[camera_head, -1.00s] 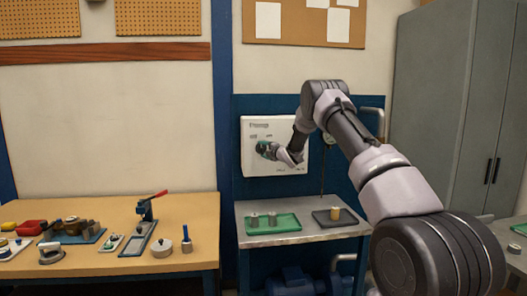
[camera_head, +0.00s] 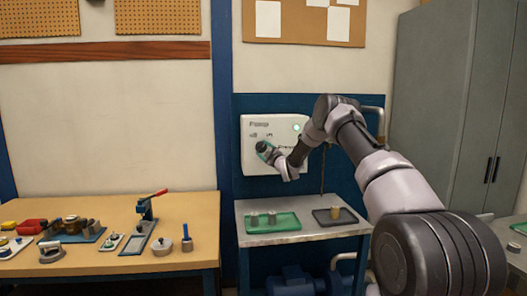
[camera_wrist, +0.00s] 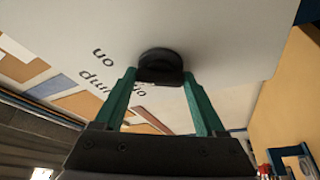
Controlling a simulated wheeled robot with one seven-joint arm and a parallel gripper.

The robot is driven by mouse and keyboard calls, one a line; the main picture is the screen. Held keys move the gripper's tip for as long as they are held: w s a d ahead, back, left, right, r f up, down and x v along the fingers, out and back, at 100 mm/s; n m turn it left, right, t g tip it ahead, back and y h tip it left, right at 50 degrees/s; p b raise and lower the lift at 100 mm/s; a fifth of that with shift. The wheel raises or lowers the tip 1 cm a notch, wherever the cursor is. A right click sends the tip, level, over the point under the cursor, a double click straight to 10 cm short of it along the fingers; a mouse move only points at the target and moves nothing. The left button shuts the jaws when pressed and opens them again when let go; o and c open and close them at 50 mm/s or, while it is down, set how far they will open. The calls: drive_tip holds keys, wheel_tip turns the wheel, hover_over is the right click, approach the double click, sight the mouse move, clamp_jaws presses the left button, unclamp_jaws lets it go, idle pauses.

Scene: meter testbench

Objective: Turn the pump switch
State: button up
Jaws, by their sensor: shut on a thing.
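The white pump panel (camera_head: 252,166) hangs on the blue wall board in the head view. In the wrist view, the pump switch (camera_wrist: 160,62) is a round black knob on the white panel face (camera_wrist: 215,45). My gripper (camera_wrist: 159,80) has its green fingers on either side of the knob and is shut on it. In the head view my gripper (camera_head: 265,150) is at the panel's lower middle and hides the switch. A round green light (camera_head: 297,127) shows at the panel's upper right. Printed labels, one reading "on", show upside down beside the knob in the wrist view.
A metal bench (camera_head: 300,238) below the panel carries a green tray (camera_head: 283,227) and a dark tray (camera_head: 327,222) with small weights. A wooden table (camera_head: 110,265) with tools stands at left. A grey cabinet (camera_head: 440,100) stands at right.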

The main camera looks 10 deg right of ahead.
drive_tip(key=shift+f, duration=0.1)
idle(0.4)
drive_tip(key=o, duration=1.3)
drive_tip(key=v, duration=1.1)
drive_tip(key=shift+a, duration=0.1)
drive_tip(key=s+d+r+m+g+h, duration=0.3)
drive_tip(key=s+r+m+g+h, duration=0.5)
drive_tip(key=s+r, duration=1.1)
drive_tip(key=s+m+g+y, duration=0.1)
drive_tip(key=s+m, duration=0.3)
drive_tip(key=s, duration=0.8)
drive_tip(key=s+a+r+m+g+y, duration=0.1)
drive_tip(key=s+m, duration=0.3)
drive_tip(key=s, duration=0.8)
drive_tip(key=s+m+g+y, duration=0.1)
drive_tip(key=s+m, duration=0.3)
drive_tip(key=s, duration=0.8)
drive_tip(key=shift+s+a+r+m+g, duration=0.2)
drive_tip(key=shift+s+a+m+g, duration=0.1)
drive_tip(key=shift+g, duration=0.1)
